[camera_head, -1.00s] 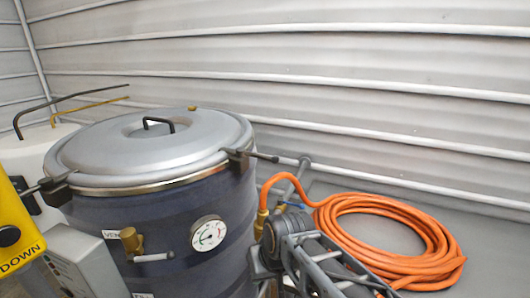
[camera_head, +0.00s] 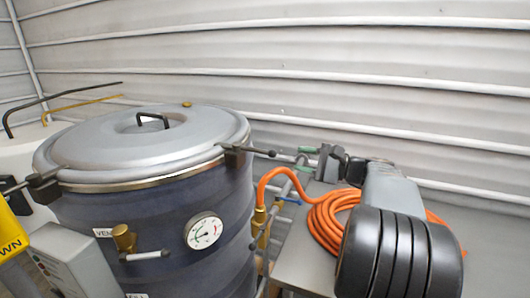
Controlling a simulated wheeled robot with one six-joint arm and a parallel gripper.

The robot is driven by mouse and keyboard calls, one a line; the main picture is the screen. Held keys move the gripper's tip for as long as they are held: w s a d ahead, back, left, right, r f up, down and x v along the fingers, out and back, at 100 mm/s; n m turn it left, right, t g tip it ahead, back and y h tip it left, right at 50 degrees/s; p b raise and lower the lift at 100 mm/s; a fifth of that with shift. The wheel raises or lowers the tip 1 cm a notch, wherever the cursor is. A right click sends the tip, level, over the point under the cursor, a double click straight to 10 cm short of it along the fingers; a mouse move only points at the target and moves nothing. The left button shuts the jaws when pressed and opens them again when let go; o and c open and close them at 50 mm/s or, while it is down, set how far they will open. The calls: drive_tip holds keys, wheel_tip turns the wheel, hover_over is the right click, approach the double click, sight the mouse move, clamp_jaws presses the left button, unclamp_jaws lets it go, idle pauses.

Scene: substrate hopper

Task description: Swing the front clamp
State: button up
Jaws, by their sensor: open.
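A large dark drum has a domed grey lid (camera_head: 140,145) with a black handle, and the lid is down on the rim. One clamp (camera_head: 236,156) sits at the right of the lid rim, its dark lever pointing right. A second clamp (camera_head: 42,184) sits at the left of the rim. The view does not mark which is the front one. My gripper (camera_head: 303,159) is open just right of the right clamp's lever end, its green-tipped fingers pointing left toward it. I see nothing held; contact with the lever is too small to tell.
The drum bears a dial gauge (camera_head: 203,231) and a brass valve (camera_head: 124,238). A coiled orange hose (camera_head: 325,222) lies on the grey surface behind my arm. A grey box (camera_head: 62,262) stands at the lower left. The ribbed wall (camera_head: 350,60) closes off the back.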

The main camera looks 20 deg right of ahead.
sight(275, 155)
drive_tip(key=p+x, duration=0.2)
drive_tip(key=x, duration=0.9)
drive_tip(key=shift+a+p, duration=0.1)
drive_tip(key=shift+p, duration=0.2)
clamp_jaws()
drive_tip(key=shift+f, duration=0.1)
